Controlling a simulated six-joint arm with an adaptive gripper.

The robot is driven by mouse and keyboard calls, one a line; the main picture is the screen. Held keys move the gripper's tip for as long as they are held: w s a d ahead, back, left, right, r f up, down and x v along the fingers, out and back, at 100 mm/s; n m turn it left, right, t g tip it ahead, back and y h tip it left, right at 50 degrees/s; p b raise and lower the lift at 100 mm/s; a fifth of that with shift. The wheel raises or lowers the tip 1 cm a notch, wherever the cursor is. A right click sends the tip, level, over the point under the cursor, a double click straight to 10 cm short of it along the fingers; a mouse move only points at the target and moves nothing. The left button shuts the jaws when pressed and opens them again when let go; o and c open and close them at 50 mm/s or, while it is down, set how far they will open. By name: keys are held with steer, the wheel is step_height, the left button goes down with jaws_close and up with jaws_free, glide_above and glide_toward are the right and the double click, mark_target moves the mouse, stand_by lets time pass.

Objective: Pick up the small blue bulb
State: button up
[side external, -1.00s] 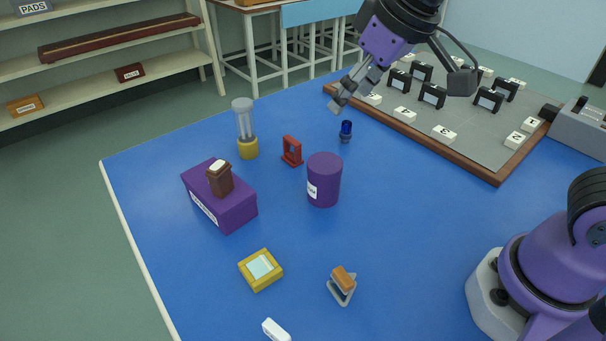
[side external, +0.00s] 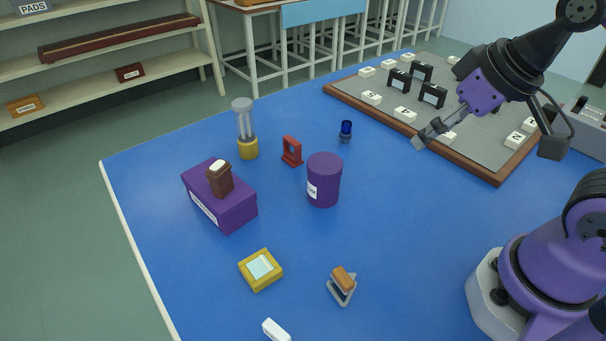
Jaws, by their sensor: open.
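The small blue bulb (side external: 346,128) stands upright on the blue table, on a grey base, near the left edge of the grey board. Nothing touches it. My gripper (side external: 420,141) is open and empty. In the picture it is right of the bulb, near the board's front edge, and appears raised above the surface. The exact height cannot be told.
The wood-edged board (side external: 480,165) holds white labelled blocks and black holders. A purple canister (side external: 324,182), red frame (side external: 292,151), yellow-based glass tube (side external: 247,147) and purple box (side external: 232,208) stand left. A yellow device (side external: 260,270) and clip-like item (side external: 342,286) lie in front.

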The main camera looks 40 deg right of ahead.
stand_by(0.7)
steer(key=m+g, duration=0.1)
steer(key=m, duration=0.1)
glide_toward(348, 123)
steer(key=shift+h, duration=0.4)
steer(key=x, duration=0.5)
steer(key=shift+a+f, duration=0.2)
steer(key=shift+a, duration=0.05)
steer(key=x, duration=0.5)
steer(key=shift+w+f, duration=0.25)
steer(key=shift+w, duration=0.05)
steer(key=c, duration=1)
